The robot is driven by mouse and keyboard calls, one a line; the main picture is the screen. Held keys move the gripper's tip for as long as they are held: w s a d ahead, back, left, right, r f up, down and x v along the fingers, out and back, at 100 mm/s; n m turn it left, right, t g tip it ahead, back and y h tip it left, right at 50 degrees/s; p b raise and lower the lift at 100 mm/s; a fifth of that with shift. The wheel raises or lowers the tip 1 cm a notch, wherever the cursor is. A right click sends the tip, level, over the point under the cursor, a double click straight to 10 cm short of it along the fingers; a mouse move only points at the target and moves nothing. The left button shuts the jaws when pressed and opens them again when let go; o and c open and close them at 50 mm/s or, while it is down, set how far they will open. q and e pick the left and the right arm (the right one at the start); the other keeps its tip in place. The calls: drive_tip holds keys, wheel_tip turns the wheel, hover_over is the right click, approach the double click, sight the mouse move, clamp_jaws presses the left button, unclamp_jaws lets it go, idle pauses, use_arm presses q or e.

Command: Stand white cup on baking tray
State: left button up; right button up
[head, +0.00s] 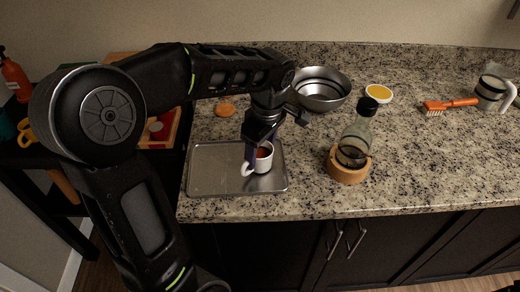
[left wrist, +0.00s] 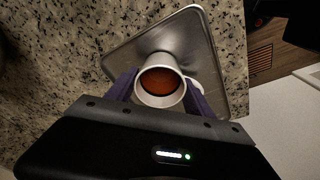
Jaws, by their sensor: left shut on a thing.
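The white cup (head: 265,164) is upright over the right half of the grey metal baking tray (head: 210,178), with its handle toward the lower left. Red-brown contents show inside it. My left gripper (head: 256,150) reaches down from above and is shut on the cup. In the left wrist view the purple fingers lie on either side of the cup (left wrist: 160,86), and the tray (left wrist: 216,55) shows behind it. I cannot tell whether the cup's base touches the tray or hangs just above it. My right gripper is not in view.
Behind are a steel bowl (head: 322,88), a bowl with yellow contents (head: 379,93), an orange brush (head: 450,104) and a mug (head: 490,92). The tray's left half is bare.

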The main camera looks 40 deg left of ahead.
use_arm(q)
drive_tip(key=shift+f, duration=0.1)
drive_tip(key=o, duration=1.1)
drive_tip(key=shift+f, duration=0.1)
drive_tip(key=o, duration=0.5)
drive_tip(key=shift+r, duration=0.25)
drive_tip(key=r+p, duration=0.1)
drive_tip(key=r, duration=0.3)
drive_tip(key=d+r+p, duration=0.1)
drive_tip(key=r, duration=0.3)
drive_tip(key=r+p, duration=0.1)
drive_tip(key=r, duration=0.3)
drive_tip(key=shift+d, duration=0.25)
